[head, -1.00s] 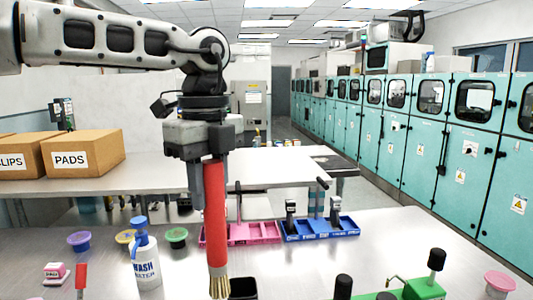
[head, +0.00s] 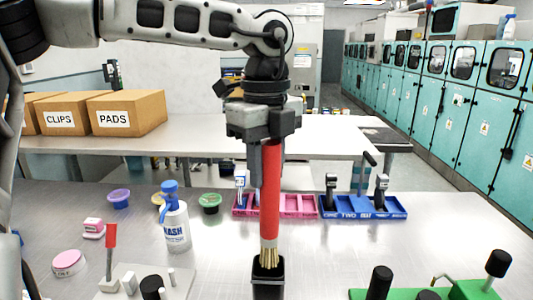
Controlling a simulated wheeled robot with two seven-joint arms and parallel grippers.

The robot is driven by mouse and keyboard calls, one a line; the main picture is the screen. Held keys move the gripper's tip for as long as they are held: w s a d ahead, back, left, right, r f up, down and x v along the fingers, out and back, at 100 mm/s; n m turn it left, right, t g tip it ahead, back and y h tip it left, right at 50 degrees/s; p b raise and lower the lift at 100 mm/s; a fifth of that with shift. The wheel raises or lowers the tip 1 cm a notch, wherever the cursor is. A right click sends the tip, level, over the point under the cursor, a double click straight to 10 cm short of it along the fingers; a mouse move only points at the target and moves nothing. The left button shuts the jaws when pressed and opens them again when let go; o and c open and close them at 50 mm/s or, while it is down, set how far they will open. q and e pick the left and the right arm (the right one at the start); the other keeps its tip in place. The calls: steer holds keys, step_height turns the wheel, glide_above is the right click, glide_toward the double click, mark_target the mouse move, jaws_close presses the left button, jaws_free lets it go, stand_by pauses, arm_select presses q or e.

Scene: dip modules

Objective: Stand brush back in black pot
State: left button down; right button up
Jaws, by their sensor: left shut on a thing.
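My left gripper (head: 264,150) is shut on the red handle of the brush (head: 270,205), which hangs upright with its pale bristles down. The black pot (head: 268,287) stands on the table at the bottom middle, partly cut off by the picture edge. The bristle tips show at the mouth of the pot, in line with its opening. I cannot tell how far the tips are inside. My right gripper is not in view.
A white wash bottle (head: 175,226) stands left of the brush. Pink (head: 299,206) and blue (head: 362,208) trays lie behind it. A green fixture (head: 455,291) is at front right, a grey plate with a red-handled lever (head: 110,238) at front left.

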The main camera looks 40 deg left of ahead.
mark_target(267, 215)
arm_select(q)
steer(key=shift+f+b, duration=0.6)
steer(key=shift+f, duration=0.35)
steer(key=shift+f+b, duration=0.65)
steer(key=shift+f, duration=0.05)
steer(key=shift+f+b, duration=0.3)
step_height(267, 215, down, 2)
steer(key=shift+b, duration=0.95)
step_height(267, 215, down, 2)
steer(key=shift+f+b, duration=0.25)
steer(key=shift+b, duration=0.9)
steer(key=shift+f, duration=0.2)
steer(key=shift+f+b, duration=0.25)
steer(key=shift+b, duration=0.15)
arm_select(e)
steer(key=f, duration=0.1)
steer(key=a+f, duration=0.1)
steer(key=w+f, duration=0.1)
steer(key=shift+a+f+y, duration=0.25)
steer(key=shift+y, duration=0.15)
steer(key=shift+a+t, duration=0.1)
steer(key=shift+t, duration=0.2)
